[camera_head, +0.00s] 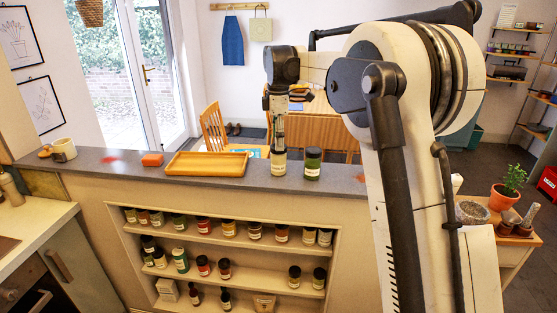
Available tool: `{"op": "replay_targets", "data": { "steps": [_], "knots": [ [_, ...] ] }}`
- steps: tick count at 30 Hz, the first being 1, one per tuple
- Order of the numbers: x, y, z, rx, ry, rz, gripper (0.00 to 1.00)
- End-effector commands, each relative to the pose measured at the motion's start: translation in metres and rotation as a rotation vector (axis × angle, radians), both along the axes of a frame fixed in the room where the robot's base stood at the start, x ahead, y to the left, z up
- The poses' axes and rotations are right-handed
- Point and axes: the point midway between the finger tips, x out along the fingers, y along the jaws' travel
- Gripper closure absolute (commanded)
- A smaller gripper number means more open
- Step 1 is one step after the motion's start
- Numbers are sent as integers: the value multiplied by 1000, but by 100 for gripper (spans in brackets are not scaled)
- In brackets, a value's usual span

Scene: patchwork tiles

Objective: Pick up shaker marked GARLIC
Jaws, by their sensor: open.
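My gripper (279,143) points down over the counter and is open. Its fingertips are at the top of a pale shaker with a white label (279,168); I cannot tell whether they touch it. A dark green shaker with a black lid (313,164) stands upright just right of it on the counter. Several more labelled shakers stand on the shelves below, such as a red one (203,227) and a yellow one (229,228). The labels are too small to read, so I cannot tell which shaker is marked GARLIC.
The grey counter (225,187) carries a wooden tray (207,164), an orange block (152,160) and a mug (64,150) to the left. The shelf unit (232,241) is below. A potted plant (508,183) stands at the right. The counter's front strip is clear.

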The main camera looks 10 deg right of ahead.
Motion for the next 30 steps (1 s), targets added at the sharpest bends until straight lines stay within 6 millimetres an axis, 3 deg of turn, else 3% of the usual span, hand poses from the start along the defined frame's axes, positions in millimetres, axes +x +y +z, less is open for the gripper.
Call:
{"op": "replay_targets", "data": {
  "steps": [8,18,27,30],
  "knots": [
    [1,0,-19,0,0,-1,34],
    [7,-2,-61,0,-1,-1,34],
    [6,-2,-67,1,-1,-1,34],
    [6,-2,-67,1,-1,-1,45]
  ]
}}
